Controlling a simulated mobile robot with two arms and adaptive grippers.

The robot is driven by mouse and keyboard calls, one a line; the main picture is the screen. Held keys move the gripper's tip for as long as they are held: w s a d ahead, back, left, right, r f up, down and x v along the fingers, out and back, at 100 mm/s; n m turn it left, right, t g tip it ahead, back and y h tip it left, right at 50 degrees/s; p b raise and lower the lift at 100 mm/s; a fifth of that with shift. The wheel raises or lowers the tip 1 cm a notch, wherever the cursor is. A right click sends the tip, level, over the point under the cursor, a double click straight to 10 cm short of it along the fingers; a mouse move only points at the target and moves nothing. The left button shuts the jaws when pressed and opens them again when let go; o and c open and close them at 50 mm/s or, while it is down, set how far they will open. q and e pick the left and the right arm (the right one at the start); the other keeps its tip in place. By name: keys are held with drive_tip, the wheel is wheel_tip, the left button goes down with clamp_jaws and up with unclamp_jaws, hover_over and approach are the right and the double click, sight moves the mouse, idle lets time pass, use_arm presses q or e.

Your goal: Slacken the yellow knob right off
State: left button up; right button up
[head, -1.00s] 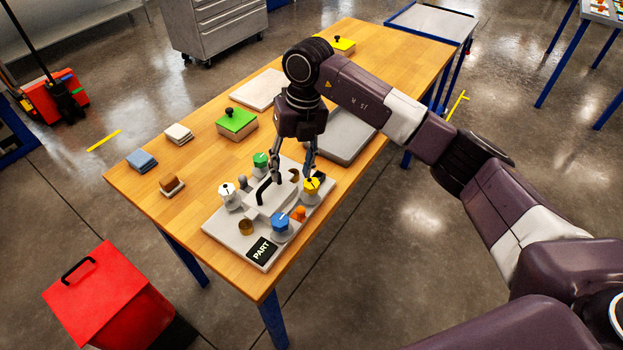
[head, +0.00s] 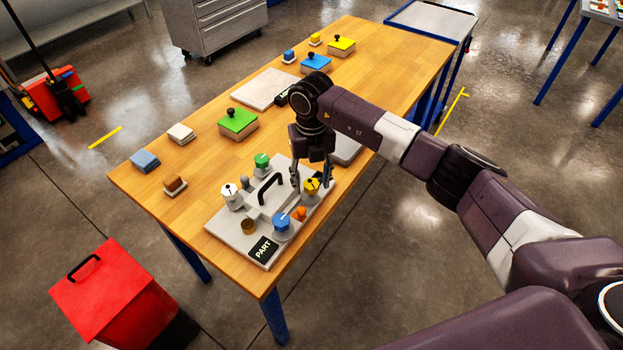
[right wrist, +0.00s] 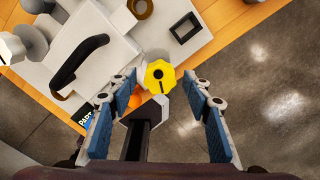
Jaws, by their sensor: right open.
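The yellow knob (head: 311,187) sits on the right side of the grey fixture plate (head: 229,228) marked PART. In the right wrist view the yellow knob (right wrist: 160,77) shows from above, lobed, with a dark centre and a dark line mark. My right gripper (head: 311,189) is open over it. In the right wrist view its blue-padded fingers (right wrist: 166,90) stand apart, one on each side of the knob, and no contact shows. My left gripper is not in view.
On the plate are a blue knob (head: 282,226), a green knob (head: 262,161), a white knob (head: 229,195), an orange piece (head: 299,213) and a black handle (head: 267,188). A green block (head: 237,122) stands behind. A red bin (head: 100,300) is on the floor.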

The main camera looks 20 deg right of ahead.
drive_tip(key=c, duration=1.1)
drive_tip(key=shift+c, duration=0.3)
